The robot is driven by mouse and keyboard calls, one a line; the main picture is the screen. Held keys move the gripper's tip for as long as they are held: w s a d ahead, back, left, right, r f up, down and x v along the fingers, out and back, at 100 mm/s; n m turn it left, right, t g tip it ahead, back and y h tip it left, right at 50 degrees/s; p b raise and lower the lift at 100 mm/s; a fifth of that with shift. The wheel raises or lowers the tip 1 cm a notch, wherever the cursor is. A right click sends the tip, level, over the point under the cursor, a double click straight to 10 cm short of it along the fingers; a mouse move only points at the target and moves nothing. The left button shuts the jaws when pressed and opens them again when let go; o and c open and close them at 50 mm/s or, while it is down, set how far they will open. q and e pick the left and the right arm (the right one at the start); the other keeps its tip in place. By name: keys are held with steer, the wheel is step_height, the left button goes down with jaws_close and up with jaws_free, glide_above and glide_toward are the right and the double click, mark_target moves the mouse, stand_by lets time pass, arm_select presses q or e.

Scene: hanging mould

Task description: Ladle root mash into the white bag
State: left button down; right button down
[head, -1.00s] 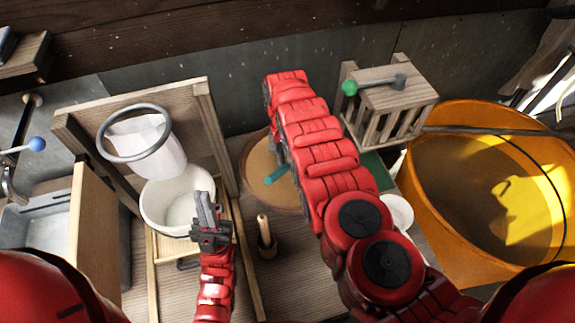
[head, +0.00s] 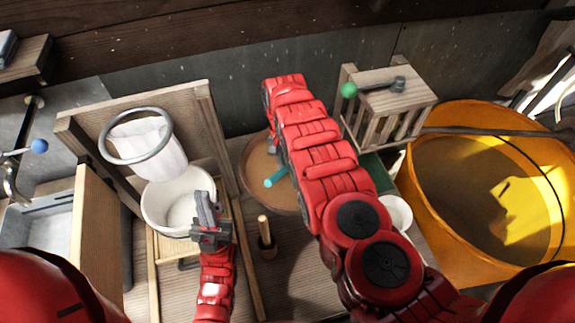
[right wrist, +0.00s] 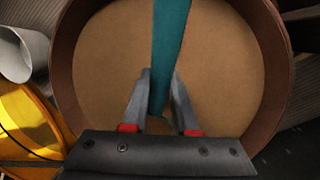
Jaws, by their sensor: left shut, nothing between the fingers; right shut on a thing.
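The white bag (head: 160,150) hangs open from a grey ring (head: 108,152) on a wooden frame, above a white bucket (head: 153,222). Tan root mash (right wrist: 225,70) fills a round brown-rimmed pot (right wrist: 68,60), partly hidden by my right arm in the head view. A teal handle (right wrist: 170,30), probably the ladle's, shows above the pot, also in the head view (head: 275,178); its bowl is not visible. My right gripper (right wrist: 160,78) is shut on this handle over the mash. My left gripper (head: 206,205) is shut and empty in front of the bucket.
A large orange tub (head: 430,205) stands at the right. A slatted wooden box (head: 400,90) with a green-knobbed rod is behind my right arm. A small upright wooden peg (head: 264,232) stands near the pot. A white cup (head: 398,210) sits beside the tub.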

mark_target(285, 168)
steer(key=shift+s+a+t+p, duration=0.15)
steer(key=shift+s+t+p, duration=0.25)
steer(key=shift+p, duration=2.3)
steer(key=p, duration=0.3)
steer(key=shift+s+a+f+t+h+p, duration=0.2)
steer(key=shift+s+t+h+p, duration=0.1)
steer(key=shift+s+t+h, duration=0.1)
steer(key=shift+f+p, duration=0.1)
steer(key=shift+p, duration=0.25)
steer(key=shift+f, duration=0.1)
steer(key=shift+a+r+p, duration=0.1)
steer(key=shift+r+p, duration=0.25)
steer(key=shift+r, duration=5.75)
steer(key=shift+s+f, duration=0.1)
